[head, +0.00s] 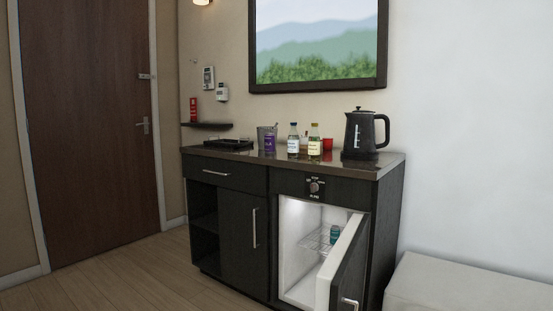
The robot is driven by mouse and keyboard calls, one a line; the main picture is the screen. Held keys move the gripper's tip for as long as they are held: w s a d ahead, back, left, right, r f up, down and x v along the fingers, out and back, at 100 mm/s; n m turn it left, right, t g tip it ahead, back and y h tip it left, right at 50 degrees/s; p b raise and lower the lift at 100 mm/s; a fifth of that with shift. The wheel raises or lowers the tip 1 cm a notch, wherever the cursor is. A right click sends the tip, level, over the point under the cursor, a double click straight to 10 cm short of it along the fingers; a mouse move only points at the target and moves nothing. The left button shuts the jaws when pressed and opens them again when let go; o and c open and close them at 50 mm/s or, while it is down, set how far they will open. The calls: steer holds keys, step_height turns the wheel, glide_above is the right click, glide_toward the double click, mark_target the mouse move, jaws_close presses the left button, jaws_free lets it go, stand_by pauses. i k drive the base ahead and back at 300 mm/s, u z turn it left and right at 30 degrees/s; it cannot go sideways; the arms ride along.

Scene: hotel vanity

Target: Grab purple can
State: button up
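A small purple can (270,144) stands upright on the dark vanity top, just in front of a grey bucket (264,131). To its right stands a clear bottle (293,141) with a white label. My gripper does not show in the head view.
On the counter (350,168) also stand a yellowish bottle (314,142), a red item (327,145), a black kettle (364,135) and a black tray (229,144). The mini-fridge door (348,265) stands open at front right. A pale bench (470,285) is at lower right. The floor at left is clear.

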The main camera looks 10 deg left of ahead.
mark_target(270, 138)
steer(key=u, duration=0.9)
steer(key=k, duration=1.15)
steer(key=u, duration=1.15)
steer(key=i, duration=2.35)
steer(key=z, duration=0.4)
steer(key=i, duration=1.85)
steer(key=z, duration=1.05)
steer(key=i, duration=1.15)
steer(key=z, duration=1.7)
steer(key=i, duration=0.8)
steer(key=z, duration=0.5)
